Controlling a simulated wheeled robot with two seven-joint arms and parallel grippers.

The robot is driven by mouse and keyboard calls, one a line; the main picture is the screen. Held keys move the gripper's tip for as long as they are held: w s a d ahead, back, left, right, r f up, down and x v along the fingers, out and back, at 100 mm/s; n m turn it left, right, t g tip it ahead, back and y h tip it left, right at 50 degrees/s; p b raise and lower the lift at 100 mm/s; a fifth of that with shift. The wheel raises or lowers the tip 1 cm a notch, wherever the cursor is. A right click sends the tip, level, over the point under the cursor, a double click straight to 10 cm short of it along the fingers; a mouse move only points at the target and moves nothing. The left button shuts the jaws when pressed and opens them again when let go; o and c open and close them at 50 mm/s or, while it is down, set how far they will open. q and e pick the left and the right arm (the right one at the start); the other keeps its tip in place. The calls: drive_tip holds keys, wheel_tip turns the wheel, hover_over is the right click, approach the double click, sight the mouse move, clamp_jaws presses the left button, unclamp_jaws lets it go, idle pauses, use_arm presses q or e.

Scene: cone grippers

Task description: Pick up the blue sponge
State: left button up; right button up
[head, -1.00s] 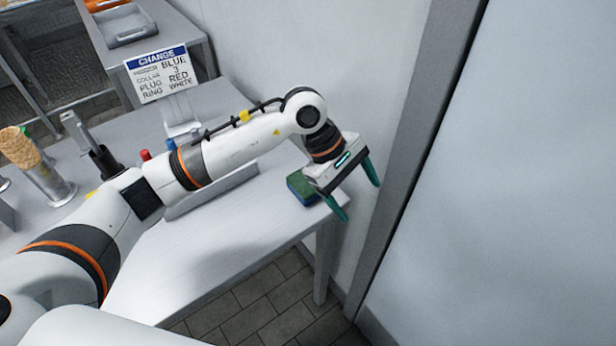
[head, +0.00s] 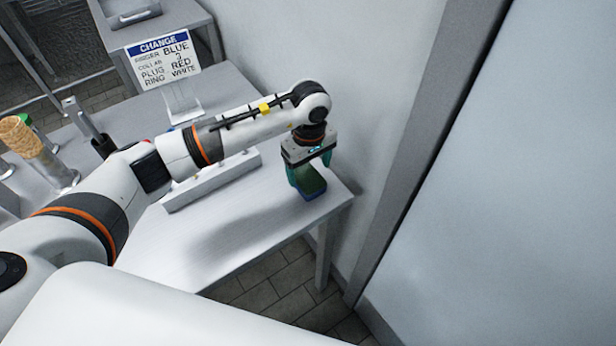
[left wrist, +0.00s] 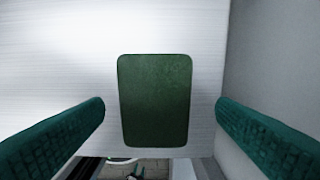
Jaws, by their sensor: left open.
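The sponge (head: 311,184) lies at the far right end of the table, with a green top and a blue side. In the left wrist view the green top of the sponge (left wrist: 155,100) lies between the two fingers, with a gap on each side. My left gripper (head: 308,174) is open and points down over the sponge, its green fingers on either side of it. In the left wrist view the left gripper (left wrist: 160,125) shows both fingers apart and empty. My right gripper is not in view.
The grey table (head: 190,235) ends just beyond the sponge, near the wall. A grey bar-like holder (head: 215,182) lies left of the sponge. A sign (head: 163,65) on a stand is farther back. A cone stack (head: 30,140) stands at the left.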

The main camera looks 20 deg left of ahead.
sight(307, 177)
use_arm(q)
drive_tip(key=shift+s+a+f+p, duration=0.1)
drive_tip(key=shift+s+f+p, duration=0.05)
drive_tip(key=shift+f, duration=0.45)
drive_tip(key=shift+s+a+f+p, duration=0.1)
drive_tip(key=shift+f+p, duration=0.05)
drive_tip(key=shift+f, duration=0.8)
drive_tip(key=shift+w+f, duration=0.1)
drive_tip(key=shift+f, duration=0.1)
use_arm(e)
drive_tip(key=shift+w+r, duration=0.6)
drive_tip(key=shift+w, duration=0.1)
use_arm(q)
drive_tip(key=c, duration=1)
drive_tip(key=shift+c, duration=0.2)
